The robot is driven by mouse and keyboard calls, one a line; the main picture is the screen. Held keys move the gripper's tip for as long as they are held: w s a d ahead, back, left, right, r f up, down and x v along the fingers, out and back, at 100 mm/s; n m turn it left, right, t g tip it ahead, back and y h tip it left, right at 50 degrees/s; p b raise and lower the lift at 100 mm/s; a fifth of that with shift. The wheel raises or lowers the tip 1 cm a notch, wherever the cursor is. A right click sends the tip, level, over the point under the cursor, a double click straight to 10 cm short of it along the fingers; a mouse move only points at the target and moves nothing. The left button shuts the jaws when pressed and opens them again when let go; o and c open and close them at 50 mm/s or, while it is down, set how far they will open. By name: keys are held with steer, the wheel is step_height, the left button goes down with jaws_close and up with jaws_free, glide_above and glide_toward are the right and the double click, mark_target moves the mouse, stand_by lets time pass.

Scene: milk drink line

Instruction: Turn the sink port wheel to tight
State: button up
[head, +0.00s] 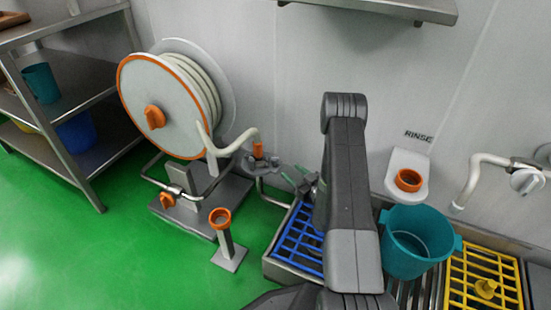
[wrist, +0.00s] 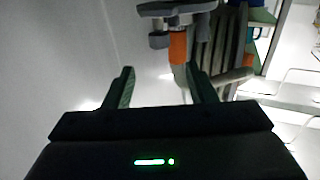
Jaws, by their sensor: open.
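My gripper (head: 295,174) is open and shows green fingertips left of my arm, above the blue grate. In the wrist view its two fingers (wrist: 160,82) stand apart with nothing between them. A dark grey fitting with an orange sleeve (wrist: 178,46) lies just beyond the right finger. In the head view a grey fitting with an orange piece (head: 259,153) is left of my gripper, near the pale hose end. No part is labelled as the sink port wheel; I cannot tell whether this fitting or the white knob (head: 527,181) at far right is it.
The hose reel (head: 160,105) stands left, with an orange-topped post (head: 222,222) in front. The blue grate (head: 300,240), teal bucket (head: 405,250) and yellow grate (head: 480,290) line the sink. A RINSE holder with an orange ring (head: 409,180) is on the wall. Green floor is clear at left.

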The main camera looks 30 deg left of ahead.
mark_target(276, 161)
steer(key=b+x, duration=0.2)
steer(key=x, duration=0.9)
steer(key=shift+b, duration=0.4)
steer(key=c, duration=1)
steer(key=shift+o, duration=0.2)
steer(key=shift+t, duration=0.3)
steer(key=shift+s+a+m+t+h, duration=0.1)
steer(key=shift+m+t+h, duration=0.3)
steer(key=shift+m+t, duration=0.35)
steer(key=shift+m+t+h, duration=1.1)
steer(key=shift+m+t, duration=0.25)
steer(key=shift+t, duration=0.8)
